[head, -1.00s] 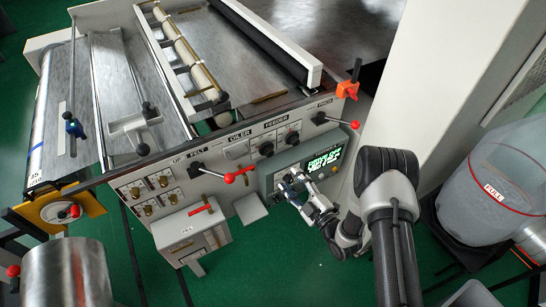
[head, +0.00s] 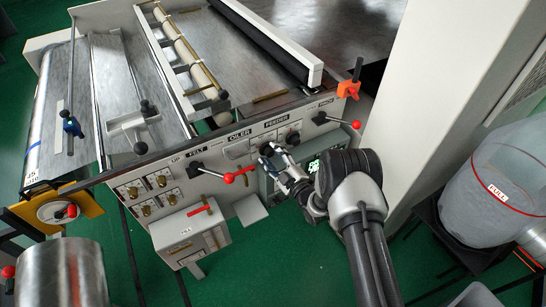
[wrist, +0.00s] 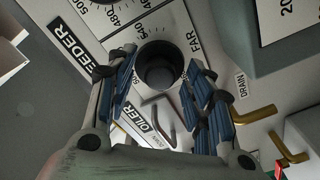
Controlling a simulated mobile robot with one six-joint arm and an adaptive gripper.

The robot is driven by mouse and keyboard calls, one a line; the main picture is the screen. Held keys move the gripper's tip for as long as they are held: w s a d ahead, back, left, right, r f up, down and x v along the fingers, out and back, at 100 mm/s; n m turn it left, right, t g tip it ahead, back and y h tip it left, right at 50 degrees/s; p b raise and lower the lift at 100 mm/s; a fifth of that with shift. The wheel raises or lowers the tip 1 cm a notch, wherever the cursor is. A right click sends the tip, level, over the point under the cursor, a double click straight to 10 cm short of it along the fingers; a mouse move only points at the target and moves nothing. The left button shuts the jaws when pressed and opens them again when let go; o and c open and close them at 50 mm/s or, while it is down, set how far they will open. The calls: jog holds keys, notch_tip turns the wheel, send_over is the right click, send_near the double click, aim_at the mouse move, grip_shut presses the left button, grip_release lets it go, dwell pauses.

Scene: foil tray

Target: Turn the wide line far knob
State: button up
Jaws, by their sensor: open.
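A round black knob (wrist: 160,66) with a hollow-looking dark centre stands on the grey panel in the wrist view, with a numbered scale around it and the word FAR beside it. In the head view a black knob (head: 266,149) is on the panel below the FEEDER and OILER labels. My gripper (wrist: 162,88) is open, with one blue-padded finger on each side of the knob; I cannot tell whether either touches it. In the head view my gripper (head: 276,158) is at that knob, partly covering it.
Another black knob (head: 293,138) sits just to the right. A red-ended lever (head: 229,177) is to the left and another red-ended lever (head: 355,125) to the right. A lit display (head: 313,166) is partly behind my arm. Brass hooks (wrist: 255,115) stick out near the DRAIN label.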

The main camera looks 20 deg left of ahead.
jog(key=shift+c, duration=0.4)
jog(key=c, duration=1)
jog(key=shift+m+b, duration=0.3)
jog(key=shift+b, duration=0.05)
jog(key=shift+c, duration=0.2)
jog(key=m+b, duration=0.2)
jog(key=shift+f+m, duration=0.2)
jog(key=shift+m, duration=0.2)
jog(key=m+b, duration=0.2)
jog(key=m, duration=0.1)
jog(key=shift+m+b, duration=0.4)
jog(key=m+b, duration=0.2)
jog(key=m, duration=0.2)
jog(key=shift+m+t, duration=0.3)
jog(key=shift+r+m+b, duration=0.1)
jog(key=shift+m+b, duration=0.65)
jog(key=shift+m, duration=0.85)
